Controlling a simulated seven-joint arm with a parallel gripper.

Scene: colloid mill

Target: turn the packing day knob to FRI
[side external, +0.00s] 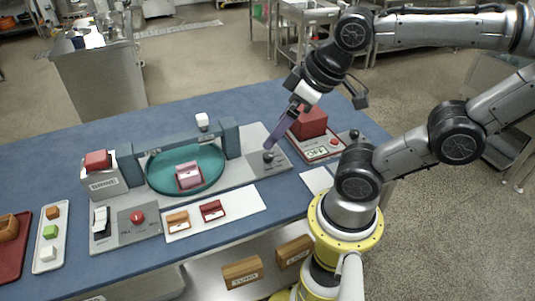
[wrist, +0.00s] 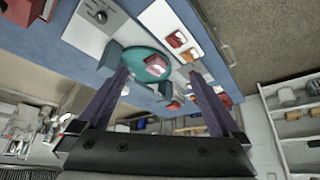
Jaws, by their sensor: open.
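A dark round knob (side external: 268,156) sits on the right end of the grey panel in the side view. A knob with small marks around it (wrist: 100,17) shows at the upper left of the wrist view; I cannot read the marks. My gripper (side external: 267,147) has long purple fingers pointing down and left, overlapping the area just above the panel knob in the side view. In the wrist view my gripper (wrist: 158,78) has its fingers spread with nothing held, and the marked knob lies outside them. I cannot tell which day the knob points to.
A red box (side external: 310,122) and a second dark knob (side external: 354,134) stand right of the panel. A teal round tray (side external: 210,178) holding a pink block (side external: 188,176) is left of it.

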